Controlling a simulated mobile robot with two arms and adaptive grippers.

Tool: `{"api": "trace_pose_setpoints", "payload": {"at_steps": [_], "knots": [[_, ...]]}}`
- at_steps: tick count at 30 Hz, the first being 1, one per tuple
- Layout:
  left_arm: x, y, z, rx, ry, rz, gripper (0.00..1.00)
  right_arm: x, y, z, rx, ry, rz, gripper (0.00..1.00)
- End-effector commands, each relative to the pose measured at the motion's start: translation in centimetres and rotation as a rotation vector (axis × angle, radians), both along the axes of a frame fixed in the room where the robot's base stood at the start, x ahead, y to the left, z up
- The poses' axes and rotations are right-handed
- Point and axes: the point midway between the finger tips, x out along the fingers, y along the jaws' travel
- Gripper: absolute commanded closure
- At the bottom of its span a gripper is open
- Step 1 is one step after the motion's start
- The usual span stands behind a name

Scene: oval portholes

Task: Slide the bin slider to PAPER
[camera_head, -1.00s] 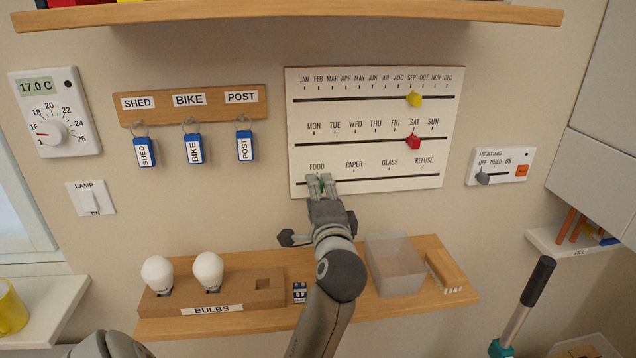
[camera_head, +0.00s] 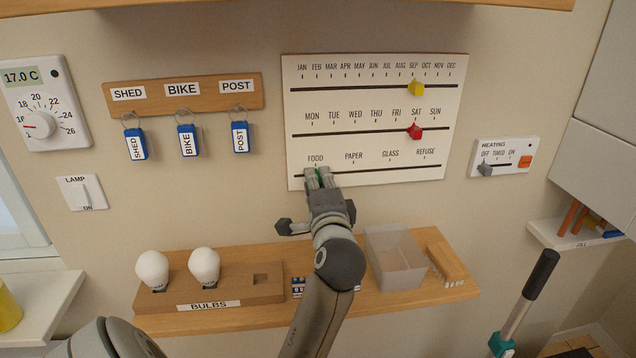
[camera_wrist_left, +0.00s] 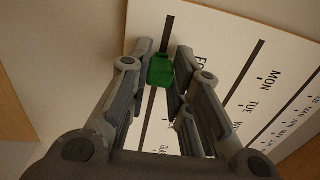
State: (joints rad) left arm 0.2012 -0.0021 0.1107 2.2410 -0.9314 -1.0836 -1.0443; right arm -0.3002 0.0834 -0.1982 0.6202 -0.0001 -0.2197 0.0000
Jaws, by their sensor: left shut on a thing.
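The bin slider is a small green knob (camera_wrist_left: 161,69) on the lowest slot of the white wall board (camera_head: 296,120). In the head view only a sliver of green shows between my fingers, below the FOOD label. The PAPER label (camera_head: 354,156) is to the right along the same row. My left gripper (camera_head: 318,176) is shut on the green knob, one finger on each side of it, as the left wrist view also shows (camera_wrist_left: 163,72). My right gripper is not in view.
Above on the board are a red slider (camera_head: 415,131) near SAT and a yellow slider (camera_head: 416,89) near SEP. A wooden shelf (camera_head: 270,315) below holds bulbs, a clear bin (camera_head: 393,258) and a brush (camera_head: 446,265). The slot right of my gripper is clear.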

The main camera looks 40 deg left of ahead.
Motion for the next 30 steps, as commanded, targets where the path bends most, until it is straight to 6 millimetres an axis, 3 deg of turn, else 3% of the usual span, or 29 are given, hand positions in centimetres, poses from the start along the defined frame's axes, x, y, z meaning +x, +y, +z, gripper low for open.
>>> {"api": "trace_pose_setpoints", "payload": {"at_steps": [7, 18, 29, 30], "knots": [[0.9, -0.6, -0.1, -0.006, 0.002, 0.0, 1.0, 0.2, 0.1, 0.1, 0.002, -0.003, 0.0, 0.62], [5.9, -4.7, -0.2, -0.005, 0.002, -0.001, 1.0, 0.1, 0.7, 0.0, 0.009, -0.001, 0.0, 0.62], [6.3, -5.1, -0.1, -0.002, 0.001, -0.002, 1.0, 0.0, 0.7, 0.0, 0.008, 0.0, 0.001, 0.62], [6.3, -5.1, -0.1, -0.002, 0.002, -0.002, 0.78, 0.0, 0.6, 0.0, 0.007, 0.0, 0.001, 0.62]]}}
